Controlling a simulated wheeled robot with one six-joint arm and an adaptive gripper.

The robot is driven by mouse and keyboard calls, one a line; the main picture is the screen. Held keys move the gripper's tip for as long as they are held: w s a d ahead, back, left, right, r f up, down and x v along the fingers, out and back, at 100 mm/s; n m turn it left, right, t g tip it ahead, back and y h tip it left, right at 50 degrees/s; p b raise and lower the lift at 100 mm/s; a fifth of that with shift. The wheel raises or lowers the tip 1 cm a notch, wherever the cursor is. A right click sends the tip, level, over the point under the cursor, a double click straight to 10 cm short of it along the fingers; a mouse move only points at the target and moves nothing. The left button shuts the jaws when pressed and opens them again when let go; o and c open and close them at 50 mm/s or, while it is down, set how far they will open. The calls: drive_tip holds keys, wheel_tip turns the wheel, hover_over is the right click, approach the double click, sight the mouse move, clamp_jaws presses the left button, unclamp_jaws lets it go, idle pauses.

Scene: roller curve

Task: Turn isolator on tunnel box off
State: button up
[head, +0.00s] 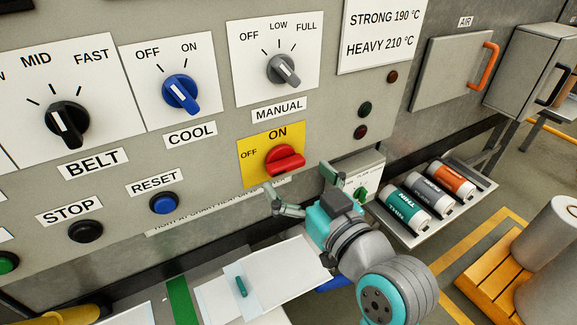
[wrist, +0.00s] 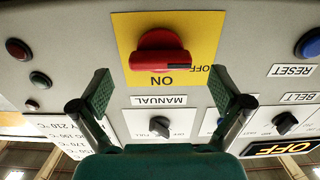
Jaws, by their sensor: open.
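The red isolator knob (head: 285,160) sits on a yellow plate (head: 252,172) low on the grey panel, with ON above it and OFF to its left. Its grip bar lies roughly level; I cannot tell which end is its pointer. The knob also shows in the upper middle of the wrist view (wrist: 158,60), where the plate (wrist: 197,28) appears upside down. My gripper (head: 298,184) is open and empty, just below and in front of the knob. In the wrist view its two green fingers (wrist: 160,88) stand wide apart, either side of the knob's line, apparently not touching it.
Above the plate is the grey MANUAL selector (head: 283,69); left of that is the blue COOL selector (head: 181,93). The blue RESET button (head: 164,204) is at lower left. A small box with a green knob (head: 361,193) and a tray of rolls (head: 441,227) lie right.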

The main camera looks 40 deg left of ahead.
drive_tip(key=v, duration=0.8)
drive_tip(key=s+d+f+m+t+h, duration=0.1)
drive_tip(key=d+f+m+t+h, duration=0.4)
drive_tip(key=d+f, duration=0.65)
drive_tip(key=s+d+f+m+t+h, duration=0.25)
drive_tip(key=d+f+m+h, duration=0.3)
drive_tip(key=d+f, duration=0.55)
drive_tip(key=s+d+f+m+h, duration=0.35)
drive_tip(key=s+d+f, duration=0.25)
drive_tip(key=s+d, duration=0.25)
drive_tip(key=s+d+h, duration=0.2)
drive_tip(key=s+d, duration=0.1)
drive_tip(key=s, duration=1.1)
drive_tip(key=shift+s+d+r+h, duration=0.3)
drive_tip(key=shift+d+r, duration=0.05)
drive_tip(key=shift+d, duration=0.05)
